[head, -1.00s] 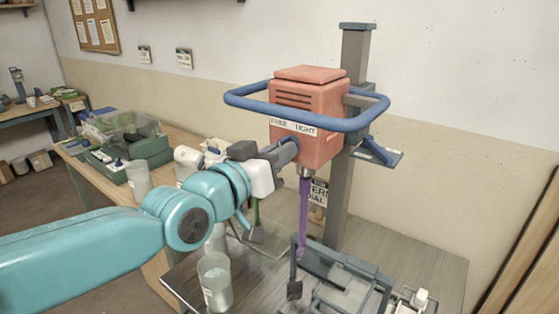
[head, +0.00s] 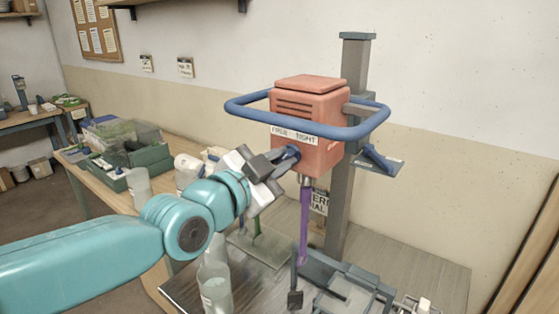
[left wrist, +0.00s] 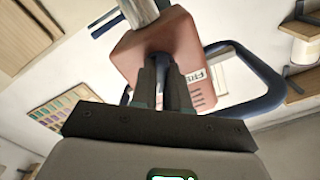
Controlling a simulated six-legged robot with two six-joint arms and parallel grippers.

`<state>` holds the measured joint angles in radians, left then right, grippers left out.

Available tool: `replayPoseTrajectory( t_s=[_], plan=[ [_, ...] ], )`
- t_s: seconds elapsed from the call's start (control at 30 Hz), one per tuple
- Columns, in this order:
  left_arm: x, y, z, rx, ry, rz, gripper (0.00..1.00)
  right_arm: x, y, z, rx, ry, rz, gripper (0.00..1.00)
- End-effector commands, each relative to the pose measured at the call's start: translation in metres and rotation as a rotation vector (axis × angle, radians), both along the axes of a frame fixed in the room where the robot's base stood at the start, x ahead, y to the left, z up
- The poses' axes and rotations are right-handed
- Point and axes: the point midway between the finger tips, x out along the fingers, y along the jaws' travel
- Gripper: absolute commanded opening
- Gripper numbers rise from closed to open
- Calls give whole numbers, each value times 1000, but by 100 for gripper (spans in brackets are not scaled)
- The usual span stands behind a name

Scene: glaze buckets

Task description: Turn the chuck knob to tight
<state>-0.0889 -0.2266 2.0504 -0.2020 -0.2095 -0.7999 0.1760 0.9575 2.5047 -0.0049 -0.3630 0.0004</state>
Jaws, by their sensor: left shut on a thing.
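The orange mixer head (head: 312,110) hangs on a grey column, with a label reading FREE and TIGHT (head: 294,135) on its front face. My left gripper (head: 286,158) reaches the front of the head just under this label and is shut on the chuck knob, a small blue part (head: 293,151) mostly hidden by the fingers. In the left wrist view the two dark fingers (left wrist: 164,82) are close together against the orange head (left wrist: 185,50). The knob's pointing direction cannot be made out. A purple mixing shaft (head: 304,222) hangs from the chuck below. My right gripper is not in view.
A blue guard ring (head: 245,112) surrounds the mixer head above my gripper. A translucent bucket (head: 215,288) stands on the bench below my arm. A grey frame (head: 345,280) sits under the shaft. A side table with a green crate (head: 150,158) is at left.

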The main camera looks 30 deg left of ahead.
Motion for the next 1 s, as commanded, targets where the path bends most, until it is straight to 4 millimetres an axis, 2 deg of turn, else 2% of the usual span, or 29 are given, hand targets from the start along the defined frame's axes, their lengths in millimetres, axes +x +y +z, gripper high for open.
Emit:
replayPoseTrajectory(
  t_s=[0.33, 0.87, 0.9, 0.97, 1.0],
  plan=[
    [0, 0, -1, 130, -15, -1, 0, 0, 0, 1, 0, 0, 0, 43],
    [0, 0, -1, 154, -19, -1, 0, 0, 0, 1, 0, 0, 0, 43],
    [0, 0, -1, 154, -19, -1, 21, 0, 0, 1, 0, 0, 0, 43],
    [0, 0, -1, 154, -19, -1, 40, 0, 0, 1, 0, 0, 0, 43],
    [0, 0, -1, 154, -19, -1, 40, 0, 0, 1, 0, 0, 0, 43]
  ],
)
